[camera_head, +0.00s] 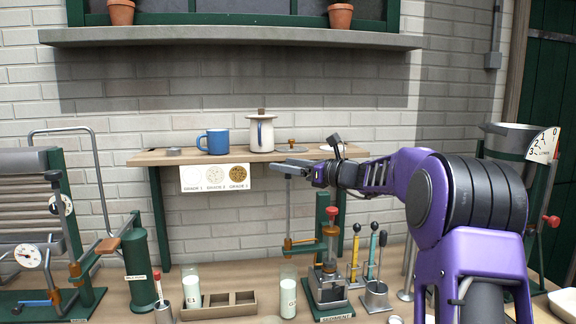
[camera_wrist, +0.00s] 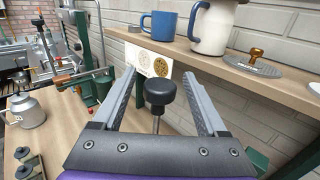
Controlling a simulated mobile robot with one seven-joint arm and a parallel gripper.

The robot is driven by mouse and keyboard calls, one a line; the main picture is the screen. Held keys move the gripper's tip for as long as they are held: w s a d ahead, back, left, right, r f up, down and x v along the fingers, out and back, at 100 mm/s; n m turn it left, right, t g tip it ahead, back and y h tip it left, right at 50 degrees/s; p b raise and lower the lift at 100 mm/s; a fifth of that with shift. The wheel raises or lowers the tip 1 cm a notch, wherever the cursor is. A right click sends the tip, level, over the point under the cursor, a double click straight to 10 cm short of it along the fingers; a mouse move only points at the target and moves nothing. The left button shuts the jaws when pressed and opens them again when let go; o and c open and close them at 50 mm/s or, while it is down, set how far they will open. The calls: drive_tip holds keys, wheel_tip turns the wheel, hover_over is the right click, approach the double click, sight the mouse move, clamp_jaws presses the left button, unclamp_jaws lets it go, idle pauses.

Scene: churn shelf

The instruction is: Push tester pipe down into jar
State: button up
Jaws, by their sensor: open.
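The sediment tester is a green stand (camera_head: 322,215) on the bench, with a metal-framed jar (camera_head: 329,268) at its foot. A red-knobbed plunger (camera_head: 332,212) rises above the jar. A thin upright rod (camera_head: 288,208) stands to its left, joined by an orange clamp. I cannot tell for sure which of these is the tester pipe. My gripper (camera_head: 290,165) is at the top of the rod, below shelf level. In the wrist view my open gripper (camera_wrist: 165,72) has a black knob (camera_wrist: 160,92) on a thin shaft between its fingers, with gaps on both sides.
The wooden shelf (camera_head: 172,157) behind holds a blue mug (camera_head: 213,142) and a white pot (camera_head: 262,134), close to my gripper. Milk samples (camera_head: 192,283), a divided tray (camera_head: 222,306) and several coloured-handled tools (camera_head: 373,250) stand around the tester.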

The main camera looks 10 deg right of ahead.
clamp_jaws()
idle(0.3)
idle(1.1)
